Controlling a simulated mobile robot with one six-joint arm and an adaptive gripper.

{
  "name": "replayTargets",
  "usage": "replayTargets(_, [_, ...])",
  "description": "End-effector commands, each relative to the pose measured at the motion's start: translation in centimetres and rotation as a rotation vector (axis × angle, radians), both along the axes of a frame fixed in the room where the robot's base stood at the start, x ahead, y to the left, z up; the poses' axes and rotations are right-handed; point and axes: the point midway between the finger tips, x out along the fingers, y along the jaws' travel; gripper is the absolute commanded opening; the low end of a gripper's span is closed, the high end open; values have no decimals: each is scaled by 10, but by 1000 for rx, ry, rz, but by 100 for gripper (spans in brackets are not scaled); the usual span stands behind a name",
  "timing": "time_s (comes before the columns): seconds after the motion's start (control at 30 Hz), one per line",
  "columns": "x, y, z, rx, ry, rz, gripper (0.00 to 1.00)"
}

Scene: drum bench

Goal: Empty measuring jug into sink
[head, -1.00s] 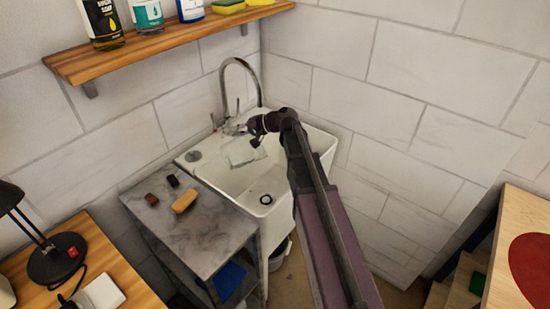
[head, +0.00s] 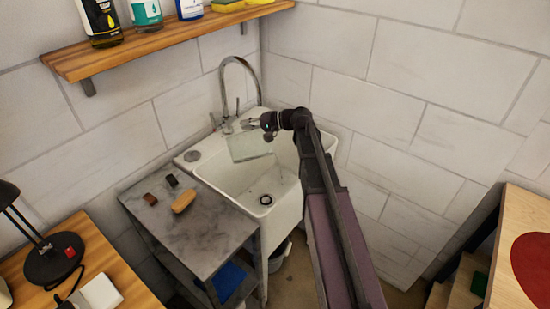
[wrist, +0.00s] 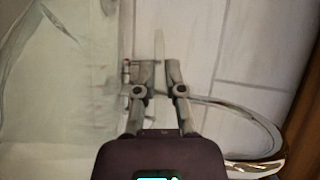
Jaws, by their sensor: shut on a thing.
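The clear measuring jug (head: 250,146) hangs over the back part of the white sink (head: 225,180), below the tap. It looks tilted in the head view. My gripper (head: 265,124) is at its upper right side and is shut on it. In the wrist view the jug (wrist: 60,90) fills the left side as a pale see-through wall, and my gripper's fingers (wrist: 158,72) close on a thin part beside it. I cannot tell whether liquid is in the jug or running out. The drain (head: 266,199) shows in the basin.
The chrome tap (head: 242,75) arches up just behind the jug. A grey side counter (head: 190,235) left of the sink holds two dark blocks and a tan one. A wooden shelf (head: 160,45) with bottles is above, and tiled walls close in behind and right.

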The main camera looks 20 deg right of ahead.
Motion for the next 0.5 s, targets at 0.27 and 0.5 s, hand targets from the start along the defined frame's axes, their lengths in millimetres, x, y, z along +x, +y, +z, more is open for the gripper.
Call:
replayTargets(0.27, [0, -5, 2, 34, 0, 1, 0])
replayTargets(0.5, [0, -7, 3, 47, 0, 0, 0])
